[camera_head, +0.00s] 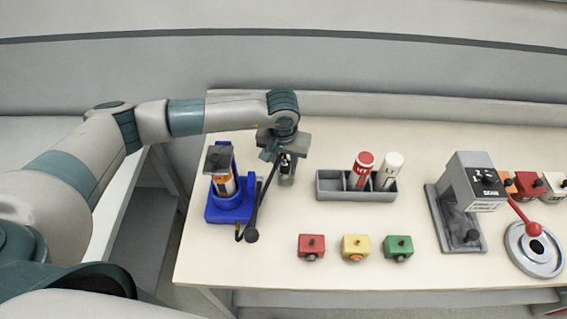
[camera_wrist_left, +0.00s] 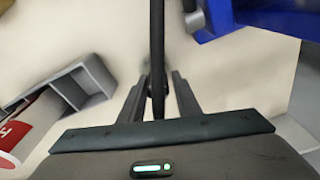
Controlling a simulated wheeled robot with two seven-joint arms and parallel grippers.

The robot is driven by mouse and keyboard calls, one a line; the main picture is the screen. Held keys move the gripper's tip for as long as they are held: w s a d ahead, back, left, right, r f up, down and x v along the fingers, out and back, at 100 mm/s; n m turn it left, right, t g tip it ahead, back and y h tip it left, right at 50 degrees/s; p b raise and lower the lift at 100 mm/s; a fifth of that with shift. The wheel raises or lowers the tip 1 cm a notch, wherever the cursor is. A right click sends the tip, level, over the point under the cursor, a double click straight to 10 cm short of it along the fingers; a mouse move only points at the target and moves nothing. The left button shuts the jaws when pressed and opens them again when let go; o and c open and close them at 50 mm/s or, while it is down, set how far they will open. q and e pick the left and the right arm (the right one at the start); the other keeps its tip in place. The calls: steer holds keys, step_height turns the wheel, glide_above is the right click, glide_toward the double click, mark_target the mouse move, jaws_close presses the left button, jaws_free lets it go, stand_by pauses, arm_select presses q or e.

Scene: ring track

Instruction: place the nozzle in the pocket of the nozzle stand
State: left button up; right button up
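My left gripper (camera_head: 287,178) is over the table, just right of a blue stand (camera_head: 226,213). In the left wrist view its two fingers (camera_wrist_left: 160,82) close in on a long black rod (camera_wrist_left: 157,40). The rod (camera_head: 263,195) slants from the gripper toward the near side and ends in a dark ball beside the stand. The blue stand holds an orange and white cylinder (camera_head: 223,184) with a dark top; its edge shows in the left wrist view (camera_wrist_left: 260,15). I cannot tell which part is the nozzle, and no empty pocket is clear. My right gripper is out of view.
A grey divided tray (camera_head: 330,186) holds a red can (camera_head: 360,172) and a white can (camera_head: 388,172). Red (camera_head: 311,247), yellow (camera_head: 355,248) and green (camera_head: 398,249) blocks stand in front. A grey press (camera_head: 462,205) and a round metal base (camera_head: 535,250) stand right.

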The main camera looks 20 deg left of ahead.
arm_select(q)
steer(key=shift+s+d+p, duration=0.25)
steer(key=shift+d+p, duration=0.1)
steer(key=shift+d, duration=0.05)
steer(key=shift+w+r+p, duration=0.15)
steer(key=shift+r+p, duration=0.2)
steer(key=shift+p, duration=0.2)
steer(key=shift+d+r, duration=0.1)
steer(key=shift+r, duration=0.05)
steer(key=r+b, duration=0.1)
steer(key=r, duration=0.2)
steer(key=r+b, duration=0.2)
steer(key=r, duration=0.2)
steer(key=s+r+b, duration=0.1)
steer(key=r+b, duration=0.1)
steer(key=r, duration=0.1)
steer(key=shift+a+r, duration=0.2)
steer(key=shift+r, duration=0.1)
steer(key=shift+s+r+b, duration=0.15)
steer(key=shift+r+b, duration=0.2)
steer(key=shift+r, duration=0.3)
